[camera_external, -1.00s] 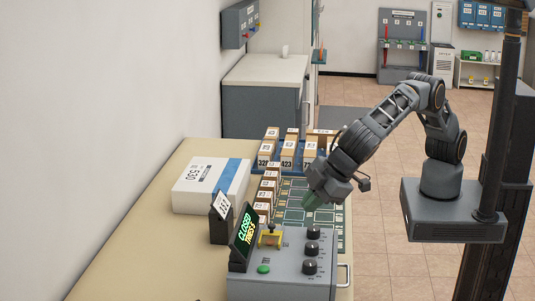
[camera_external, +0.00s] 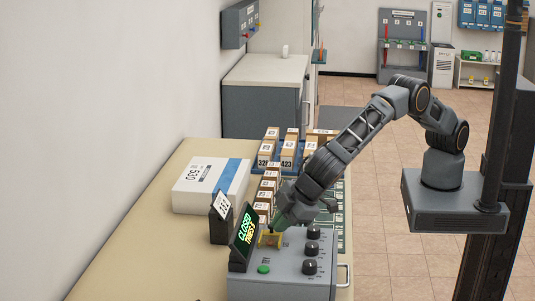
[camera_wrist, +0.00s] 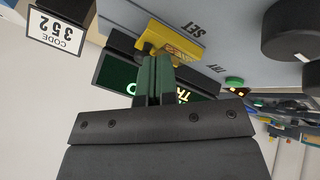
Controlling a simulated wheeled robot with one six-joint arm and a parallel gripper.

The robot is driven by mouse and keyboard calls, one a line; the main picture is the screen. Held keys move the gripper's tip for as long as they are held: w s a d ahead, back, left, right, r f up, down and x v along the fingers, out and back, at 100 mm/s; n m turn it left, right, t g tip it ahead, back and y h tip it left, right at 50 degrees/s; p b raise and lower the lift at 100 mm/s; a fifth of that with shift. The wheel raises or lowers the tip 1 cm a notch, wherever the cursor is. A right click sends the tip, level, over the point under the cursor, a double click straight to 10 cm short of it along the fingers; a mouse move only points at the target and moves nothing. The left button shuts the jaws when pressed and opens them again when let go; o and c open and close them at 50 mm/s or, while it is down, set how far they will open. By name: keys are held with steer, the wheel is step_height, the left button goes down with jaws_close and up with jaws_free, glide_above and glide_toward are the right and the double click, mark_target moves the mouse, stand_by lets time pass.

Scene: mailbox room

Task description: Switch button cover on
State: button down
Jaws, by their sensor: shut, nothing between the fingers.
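A yellow button cover (camera_external: 270,240) sits on the grey control box (camera_external: 290,270), beside the screen that reads CLOSED. It also shows in the wrist view (camera_wrist: 172,42), upside down, with lettering partly hidden. My gripper (camera_external: 280,224) is at the cover's far side in the outside view, with its fingertips just above or against it. In the wrist view my dark green fingers (camera_wrist: 154,62) are together and empty, with their tips at the cover's edge. Whether they touch it I cannot tell. Whatever lies under the cover is hidden.
A green button (camera_external: 263,269) and black knobs (camera_external: 311,249) are on the box. The dark screen (camera_external: 243,237) stands left of the cover. A code card (camera_external: 221,206), a white box (camera_external: 211,184) and rows of small parcels (camera_external: 267,190) stand on the table behind.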

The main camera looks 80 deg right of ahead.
steer(key=shift+d+f+b, duration=0.2)
steer(key=shift+d+b, duration=0.1)
steer(key=shift+b, duration=0.3)
steer(key=d+b, duration=0.3)
steer(key=shift+d, duration=0.4)
steer(key=shift+d+r+b, duration=0.15)
steer(key=shift+d+b, duration=0.25)
steer(key=shift+d, duration=0.1)
steer(key=s+a, duration=0.1)
steer(key=s+a+r, duration=0.1)
steer(key=shift+s+a, duration=0.35)
steer(key=shift+a, duration=0.05)
steer(key=b+v, duration=0.2)
steer(key=v, duration=0.8)
steer(key=shift+r, duration=0.1)
